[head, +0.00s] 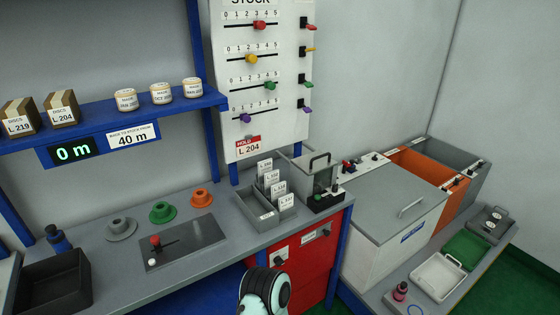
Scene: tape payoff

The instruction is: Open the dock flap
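No part in the head view is readably marked as the dock flap, so I cannot tell for certain which it is. A small grey box (299,168) with a dark handle (319,161) on top and a dark front base (325,201) stands at the counter's right end. A large white bin with a closed grey lid (393,197) and a light bar handle (411,209) stands right of it. One rounded part of my arm, dark with pale teal, shows at the bottom centre, apart from both. No gripper fingers are in view.
The grey counter (215,236) holds a lever plate (185,243), coloured spools, a card holder (265,207) and a dark tray (50,283). Red drawers (301,247) are below its right end. Orange and grey bins stand at the right, behind a low bench with trays (438,277).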

